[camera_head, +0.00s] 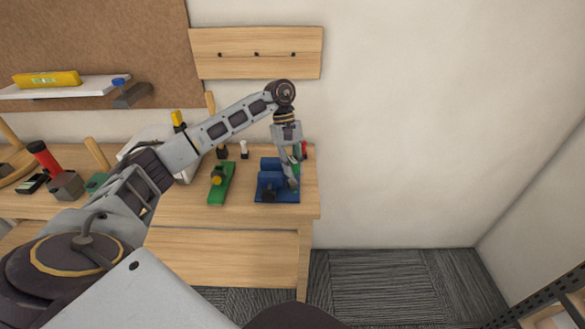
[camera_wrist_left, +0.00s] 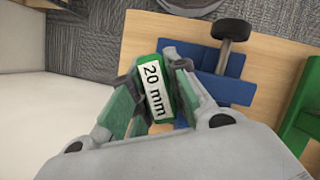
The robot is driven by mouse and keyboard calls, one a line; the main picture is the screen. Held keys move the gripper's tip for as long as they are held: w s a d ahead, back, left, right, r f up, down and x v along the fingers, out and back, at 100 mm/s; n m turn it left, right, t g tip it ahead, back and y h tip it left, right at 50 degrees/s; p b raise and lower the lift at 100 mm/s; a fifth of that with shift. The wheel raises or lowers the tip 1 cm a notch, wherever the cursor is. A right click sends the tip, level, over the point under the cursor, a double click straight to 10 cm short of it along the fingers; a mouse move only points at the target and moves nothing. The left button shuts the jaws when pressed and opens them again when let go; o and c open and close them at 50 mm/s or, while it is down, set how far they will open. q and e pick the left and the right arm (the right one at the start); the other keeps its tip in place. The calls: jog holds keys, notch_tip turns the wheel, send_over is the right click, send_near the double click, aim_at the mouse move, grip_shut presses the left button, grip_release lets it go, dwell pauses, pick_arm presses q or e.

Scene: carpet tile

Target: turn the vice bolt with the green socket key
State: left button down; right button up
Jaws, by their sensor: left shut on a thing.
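The blue vice (camera_head: 266,180) stands near the right end of the workbench. In the left wrist view the vice (camera_wrist_left: 238,90) shows its blue body and a dark screw with a round-ended head. My left gripper (camera_head: 291,176) reaches down over the right side of the vice. It is shut on the green socket key (camera_wrist_left: 153,88), whose white label reads "20 mm". The key's lower end is hidden, so I cannot tell whether it touches the bolt. My right gripper is not in view.
A green tool with a yellow knob (camera_head: 221,183) lies left of the vice. Small bottles (camera_head: 244,149) and a red item (camera_head: 304,149) stand behind. The bench (camera_head: 190,208) ends just right of the vice; carpeted floor (camera_head: 400,285) lies beyond.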

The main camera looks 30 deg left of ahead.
aim_at(294, 161)
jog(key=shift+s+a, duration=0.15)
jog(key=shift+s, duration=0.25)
pick_arm(q)
jog(key=shift+n, duration=0.3)
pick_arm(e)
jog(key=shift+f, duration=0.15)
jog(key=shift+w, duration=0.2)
